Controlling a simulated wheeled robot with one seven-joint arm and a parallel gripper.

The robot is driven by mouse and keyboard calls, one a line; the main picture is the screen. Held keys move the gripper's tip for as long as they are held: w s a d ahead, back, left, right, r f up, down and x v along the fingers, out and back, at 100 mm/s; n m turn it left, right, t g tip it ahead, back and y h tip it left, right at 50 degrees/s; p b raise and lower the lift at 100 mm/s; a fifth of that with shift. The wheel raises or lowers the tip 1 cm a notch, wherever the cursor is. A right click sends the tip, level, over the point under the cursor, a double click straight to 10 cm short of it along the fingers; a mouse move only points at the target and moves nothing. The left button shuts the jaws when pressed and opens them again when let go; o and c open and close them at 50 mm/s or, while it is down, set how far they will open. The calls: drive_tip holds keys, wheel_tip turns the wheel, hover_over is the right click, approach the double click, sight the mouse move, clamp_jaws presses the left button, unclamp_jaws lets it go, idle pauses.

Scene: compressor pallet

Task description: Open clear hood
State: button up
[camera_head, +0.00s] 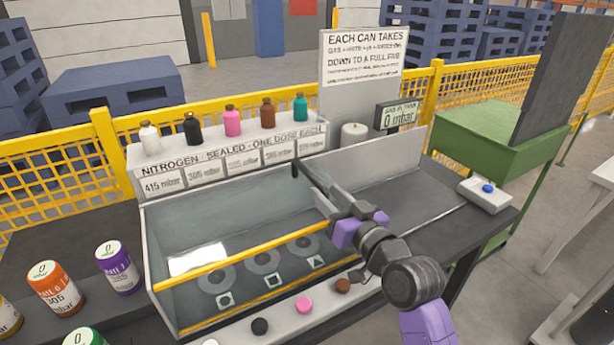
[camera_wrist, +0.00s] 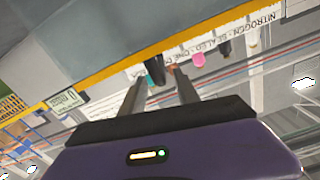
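The clear hood (camera_head: 190,225) covers the grey-walled bay at the middle of the bench in the head view. A yellow bar (camera_head: 215,266) runs along its front top edge, and it appears down over the bay. Round seats show through the clear panel. My gripper (camera_head: 298,170) is above the back right part of the bay, pointing toward the back left, beyond the yellow bar. A yellow edge (camera_wrist: 110,75) runs behind the fingertips; contact cannot be told.
A shelf labelled nitrogen (camera_head: 230,158) holds several coloured bottles behind the bay. Coloured buttons such as a pink one (camera_head: 304,305) line the front ledge. Cans, including a purple one (camera_head: 119,268), stand at left. A gauge display (camera_head: 399,116) and a green cart (camera_head: 495,140) are at right.

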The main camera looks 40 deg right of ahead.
sight(310, 178)
drive_tip(key=shift+w+d+r, duration=0.15)
drive_tip(key=shift+w, duration=0.45)
drive_tip(key=p+x, duration=0.1)
drive_tip(key=x, duration=0.5)
drive_tip(key=shift+w, duration=0.3)
drive_tip(key=shift+c, duration=0.5)
drive_tip(key=c, duration=0.7)
clamp_jaws()
